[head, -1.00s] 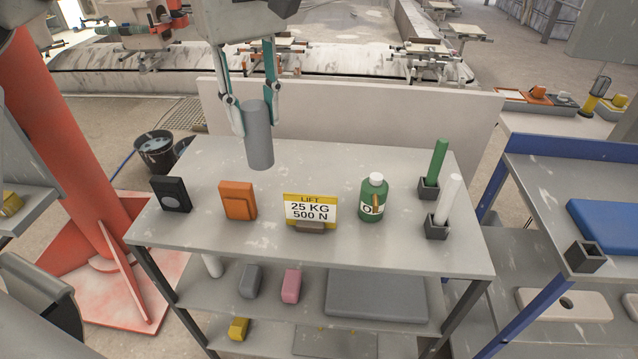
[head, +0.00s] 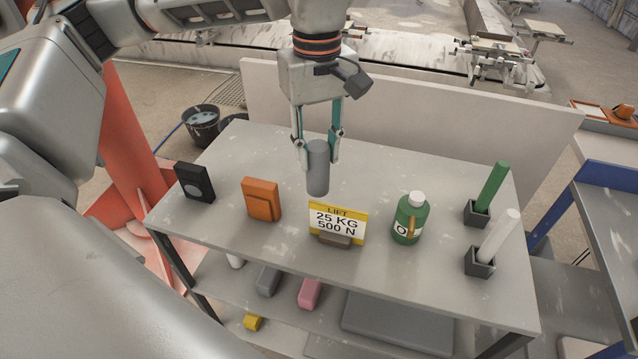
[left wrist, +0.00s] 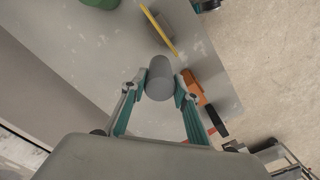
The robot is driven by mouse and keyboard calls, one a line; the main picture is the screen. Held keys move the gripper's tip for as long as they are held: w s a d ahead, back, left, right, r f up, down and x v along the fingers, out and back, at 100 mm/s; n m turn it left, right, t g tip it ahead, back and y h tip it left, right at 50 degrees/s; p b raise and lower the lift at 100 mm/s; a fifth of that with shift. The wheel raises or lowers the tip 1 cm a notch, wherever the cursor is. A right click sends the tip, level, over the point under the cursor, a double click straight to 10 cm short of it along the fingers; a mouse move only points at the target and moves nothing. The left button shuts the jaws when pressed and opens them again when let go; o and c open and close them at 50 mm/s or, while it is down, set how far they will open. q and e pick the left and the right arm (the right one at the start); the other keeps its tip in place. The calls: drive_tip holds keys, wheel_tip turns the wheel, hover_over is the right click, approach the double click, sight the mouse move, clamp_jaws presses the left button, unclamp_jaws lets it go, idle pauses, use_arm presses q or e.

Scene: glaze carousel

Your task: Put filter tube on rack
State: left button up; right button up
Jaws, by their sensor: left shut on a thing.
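My left gripper (head: 318,150) is shut on a plain grey cylinder (head: 318,172), which looks like the filter tube. The tube hangs upright below the fingers, just behind the yellow and white sign; I cannot tell how far it is above the top. In the left wrist view the tube (left wrist: 160,76) sits between the fingertips (left wrist: 160,90). The rack appears to be the grey shelf unit (head: 245,150), with a top surface and lower shelves. My right gripper is not in view.
On the top stand a black box (head: 194,183), an orange box (head: 262,200), the lift sign (head: 337,222), a green bottle (head: 411,218), and green (head: 491,186) and white (head: 498,235) rods in dark square holders. A pale panel (head: 430,125) stands behind. Bare room shows around the bottle.

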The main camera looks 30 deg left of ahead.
sight(318, 183)
use_arm(q)
drive_tip(key=shift+f, duration=3.85)
drive_tip(key=shift+f, duration=0.1)
drive_tip(key=o, duration=1.1)
drive_tip(key=shift+f, duration=0.1)
wheel_tip(318, 183, up, 12)
drive_tip(key=shift+r, duration=0.2)
